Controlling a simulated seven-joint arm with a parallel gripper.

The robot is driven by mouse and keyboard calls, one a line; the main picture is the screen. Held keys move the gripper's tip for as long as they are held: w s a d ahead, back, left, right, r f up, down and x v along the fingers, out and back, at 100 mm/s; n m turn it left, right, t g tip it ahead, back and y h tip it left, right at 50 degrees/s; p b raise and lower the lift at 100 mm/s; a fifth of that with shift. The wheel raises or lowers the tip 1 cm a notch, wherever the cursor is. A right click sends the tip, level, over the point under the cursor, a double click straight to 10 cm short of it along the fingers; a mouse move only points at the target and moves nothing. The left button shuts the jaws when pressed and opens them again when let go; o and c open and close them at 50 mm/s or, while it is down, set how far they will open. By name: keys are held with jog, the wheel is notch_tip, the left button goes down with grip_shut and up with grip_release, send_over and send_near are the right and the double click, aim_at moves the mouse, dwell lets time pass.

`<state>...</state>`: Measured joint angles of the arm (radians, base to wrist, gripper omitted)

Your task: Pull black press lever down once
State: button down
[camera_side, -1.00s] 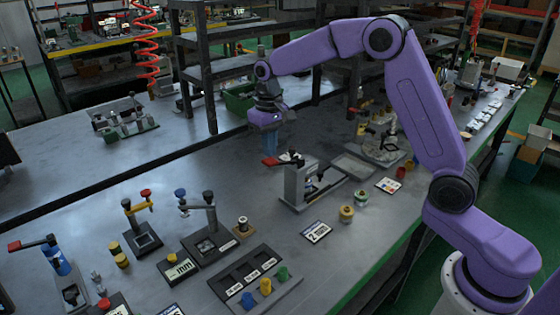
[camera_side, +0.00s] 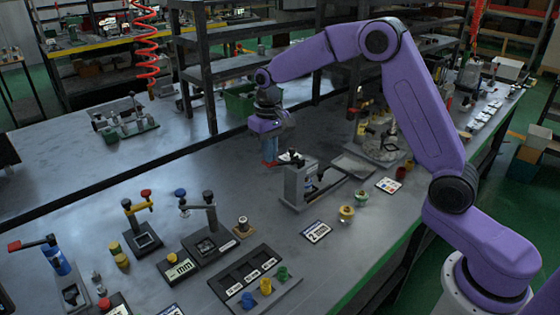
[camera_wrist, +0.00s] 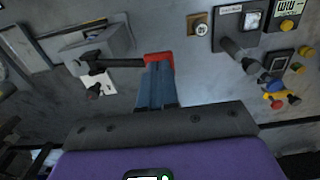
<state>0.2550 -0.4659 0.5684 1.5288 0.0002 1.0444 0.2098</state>
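The grey press (camera_side: 293,185) stands on the bench in the middle of the side view. Its black lever (camera_wrist: 108,64) ends in a red grip, which shows in the wrist view (camera_wrist: 158,57) and in the side view (camera_side: 270,164). My gripper (camera_side: 269,157) points down right over the red grip. In the wrist view its blue fingers (camera_wrist: 156,72) lie close together, with their tips at the grip. The fingers look shut above the grip, not around it. Whether the tips touch it is hard to tell.
Valve stands (camera_side: 143,235) and a dark tray with coloured pegs (camera_side: 250,285) are in front. A label card (camera_side: 316,232) and yellow knob (camera_side: 346,213) lie right. The bench left of the press is clear.

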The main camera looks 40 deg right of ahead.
jog(key=shift+f, duration=1.25)
jog(key=shift+d+f, duration=0.1)
jog(key=shift+f, duration=0.25)
jog(key=shift+d+f, duration=0.2)
jog(key=shift+f, duration=0.25)
jog(key=shift+a+r, duration=0.25)
jog(key=shift+r, duration=2.75)
jog(key=shift+a, duration=0.1)
